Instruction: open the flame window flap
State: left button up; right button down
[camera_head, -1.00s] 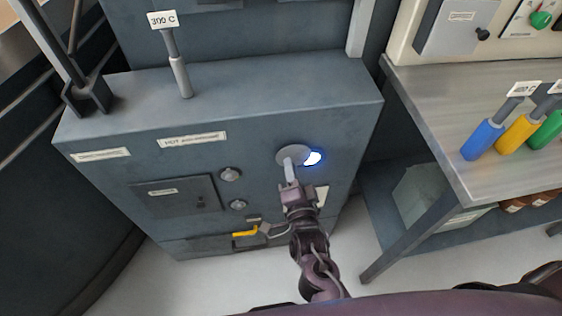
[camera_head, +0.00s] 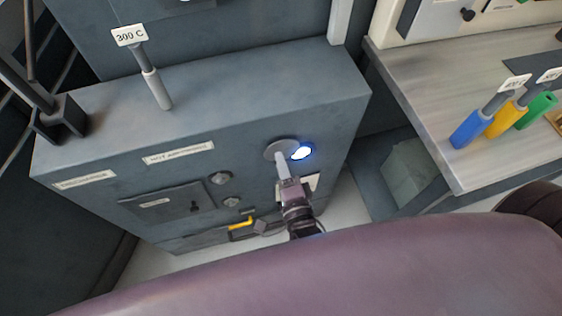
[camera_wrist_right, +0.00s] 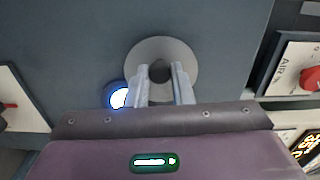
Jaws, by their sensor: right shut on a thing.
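The flame window flap is a round grey disc (camera_head: 278,149) on the front of the blue-grey furnace (camera_head: 230,119). It also shows in the right wrist view (camera_wrist_right: 187,55). A bright blue-white spot (camera_head: 301,152) shows beside the disc's right edge, partly uncovered; in the wrist view the spot (camera_wrist_right: 118,98) is at the disc's lower left. My right gripper (camera_head: 282,162) is at the disc. In the wrist view its fingers (camera_wrist_right: 160,73) are on either side of the small dark knob (camera_wrist_right: 159,70) at the disc's middle, shut on it. My left gripper is not in view.
A yellow handle (camera_head: 240,224) and a hatch (camera_head: 167,204) are on the furnace front. A rod tagged 300 C (camera_head: 156,90) stands on its top. A grey table (camera_head: 440,110) with blue, yellow and green handles stands at right. My purple body part fills the bottom.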

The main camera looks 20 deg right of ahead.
jog(key=shift+r, duration=0.1)
jog(key=c, duration=1.3)
grip_release()
jog(key=s, duration=0.7)
jog(key=shift+s+b, duration=0.4)
